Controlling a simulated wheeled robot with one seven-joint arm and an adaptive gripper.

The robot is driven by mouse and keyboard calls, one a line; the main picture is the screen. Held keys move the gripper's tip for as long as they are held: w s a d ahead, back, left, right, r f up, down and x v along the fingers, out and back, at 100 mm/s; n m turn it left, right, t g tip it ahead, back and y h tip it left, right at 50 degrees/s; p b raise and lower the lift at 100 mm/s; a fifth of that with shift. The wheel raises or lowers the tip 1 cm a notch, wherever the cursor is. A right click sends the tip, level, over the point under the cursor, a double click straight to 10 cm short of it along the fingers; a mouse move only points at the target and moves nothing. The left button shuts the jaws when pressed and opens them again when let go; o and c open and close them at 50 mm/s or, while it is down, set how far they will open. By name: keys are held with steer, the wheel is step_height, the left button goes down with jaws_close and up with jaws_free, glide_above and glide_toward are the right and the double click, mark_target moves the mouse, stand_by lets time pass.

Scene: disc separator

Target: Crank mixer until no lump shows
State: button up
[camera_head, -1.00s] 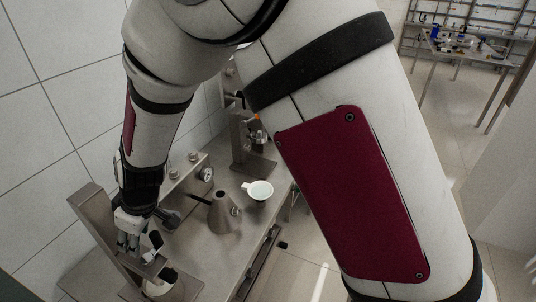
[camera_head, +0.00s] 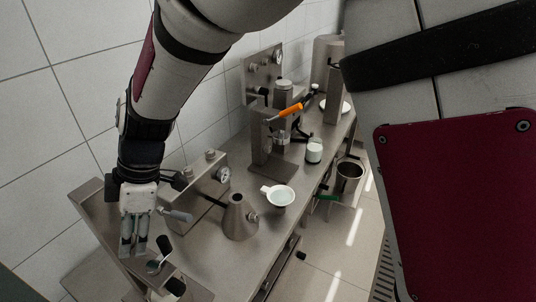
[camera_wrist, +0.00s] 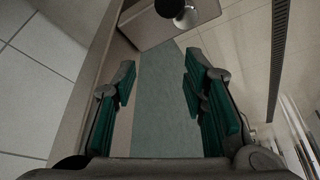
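My gripper (camera_head: 133,248) points down over the steel stand at the lower left of the head view. In the wrist view its two green-padded fingers (camera_wrist: 162,98) are apart with nothing between them. A small dark handle with a round end (camera_head: 155,266) is just right of the fingertips, and a black knob (camera_head: 175,287) is lower down. I cannot tell whether the fingers touch either. In the wrist view a black round part with a pale ball (camera_wrist: 178,10) lies beyond the fingertips. I cannot tell for certain which machine is the mixer, and no lump is visible.
On the steel bench stand a gauge box (camera_head: 207,183), a metal cone (camera_head: 240,216), a white cup (camera_head: 278,196) and a glass of white stuff (camera_head: 314,150). A machine with an orange-handled lever (camera_head: 290,111) stands farther back. A tiled wall is close on the left.

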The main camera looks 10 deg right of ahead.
steer(key=b+v, duration=0.2)
steer(key=v, duration=0.7)
steer(key=s+d+r+m+t+h, duration=0.1)
steer(key=d+r+m+t, duration=0.1)
steer(key=d+m, duration=0.6)
steer(key=s+d+r+m+t+h, duration=0.1)
steer(key=d+m, duration=0.7)
steer(key=d, duration=1.2)
steer(key=shift+s+r+t+h, duration=0.3)
steer(key=shift+s+r+t, duration=0.15)
steer(key=shift+r+t, duration=0.85)
steer(key=shift+d+f, duration=0.1)
steer(key=shift+f, duration=0.05)
steer(key=s+d+m+t+h, duration=0.1)
steer(key=s+d+m, duration=0.4)
steer(key=d+m, duration=0.1)
steer(key=shift+d+f+t+h, duration=0.3)
steer(key=shift+d+f, duration=0.15)
steer(key=shift+o, duration=0.3)
steer(key=shift+w, duration=0.1)
